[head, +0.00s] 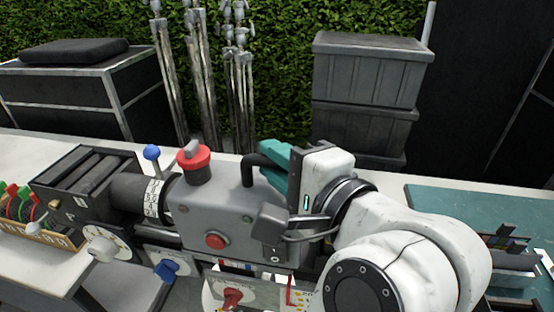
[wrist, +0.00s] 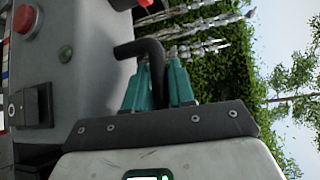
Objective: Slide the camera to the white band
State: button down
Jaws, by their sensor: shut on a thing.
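The camera (head: 225,215) is a grey box with a red knob on top, a red button on its side, and a dark lens and hood on its left. A black bent handle (head: 248,170) rises from its top. My gripper (head: 268,160), with teal fingers, is shut on this handle. The wrist view shows the fingers (wrist: 158,82) on either side of the handle (wrist: 153,55). A white ring with black marks (head: 151,197) is on the lens. Small red, blue and white marks show below the camera; I cannot tell which white band is meant.
A white dial (head: 103,245) and a rack of coloured knobs (head: 30,215) are at left. A blue knob (head: 166,270) and a red knob (head: 232,297) sit below the camera. Grey crates (head: 368,75) and metal stands stand behind. A teal mat (head: 455,207) is at right.

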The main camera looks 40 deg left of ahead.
jog(key=shift+d, duration=0.1)
dwell(0.3)
jog(key=shift+w+d+f, duration=0.1)
jog(key=shift+w+d, duration=0.15)
jog(key=shift+d, duration=0.05)
jog(key=c, duration=1.1)
grip_release()
jog(key=b+v, duration=0.1)
jog(key=v, duration=0.9)
jog(key=shift+s+d, duration=0.15)
jog(key=shift+d, duration=0.2)
